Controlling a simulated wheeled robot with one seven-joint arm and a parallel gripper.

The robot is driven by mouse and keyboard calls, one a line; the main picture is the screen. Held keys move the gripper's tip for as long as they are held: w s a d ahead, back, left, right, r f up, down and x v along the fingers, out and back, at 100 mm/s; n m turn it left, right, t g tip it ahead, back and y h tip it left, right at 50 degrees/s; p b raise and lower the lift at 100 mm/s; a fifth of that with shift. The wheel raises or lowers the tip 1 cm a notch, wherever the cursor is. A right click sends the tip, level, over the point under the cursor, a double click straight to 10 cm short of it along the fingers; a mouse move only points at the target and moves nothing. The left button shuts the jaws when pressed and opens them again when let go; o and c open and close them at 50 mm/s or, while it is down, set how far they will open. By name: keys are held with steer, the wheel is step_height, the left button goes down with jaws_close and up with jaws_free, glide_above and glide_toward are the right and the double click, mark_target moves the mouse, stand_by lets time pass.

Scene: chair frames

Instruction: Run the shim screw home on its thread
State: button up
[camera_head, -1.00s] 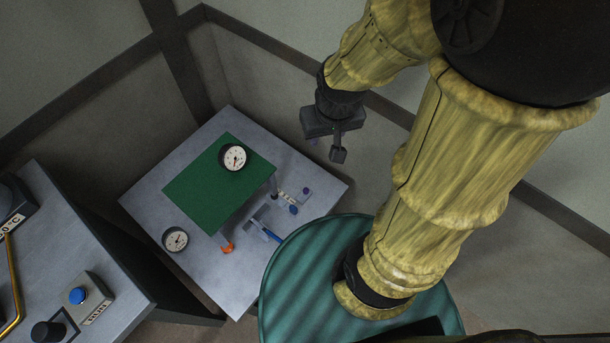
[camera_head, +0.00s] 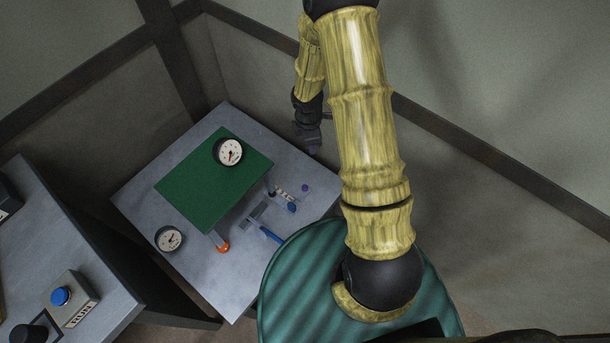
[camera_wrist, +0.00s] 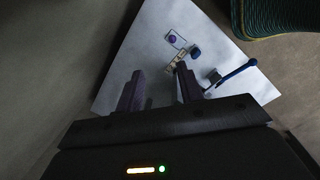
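My gripper (camera_head: 312,146) hangs above the back right edge of the grey table (camera_head: 145,205), partly behind my arm in the head view. In the wrist view my gripper (camera_wrist: 158,75) has its two purple-dark fingers apart with nothing between them. A blue knob (camera_head: 291,207) stands beside a small pale label on the right of the table; the knob (camera_wrist: 194,51) also shows in the wrist view, beyond the fingertips. A purple knob (camera_head: 305,188) sits just beyond it. The label is too small to read, and I cannot tell which part is the shim screw.
A raised green panel (camera_head: 195,185) covers the table's middle, with a gauge (camera_head: 228,151) on it. Another gauge (camera_head: 169,239), an orange knob (camera_head: 222,247) and a blue-handled lever (camera_head: 271,235) are nearby. A console with a blue button (camera_head: 60,296) stands left.

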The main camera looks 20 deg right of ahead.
mark_target(305, 187)
step_height(305, 187, down, 18)
steer(key=a+n+g+y+b, duration=0.1)
steer(key=n+b, duration=0.1)
steer(key=n, duration=0.6)
steer(key=shift+s+a, duration=0.15)
steer(key=shift+a, duration=0.2)
steer(key=shift+f, duration=0.25)
step_height(305, 187, down, 9)
steer(key=b, duration=0.8)
steer(key=shift+r, duration=0.2)
jaws_close()
steer(key=n, duration=1.8)
steer(key=shift+r, duration=0.1)
steer(key=n, duration=0.6)
steer(key=shift+n, duration=0.4)
jaws_free()
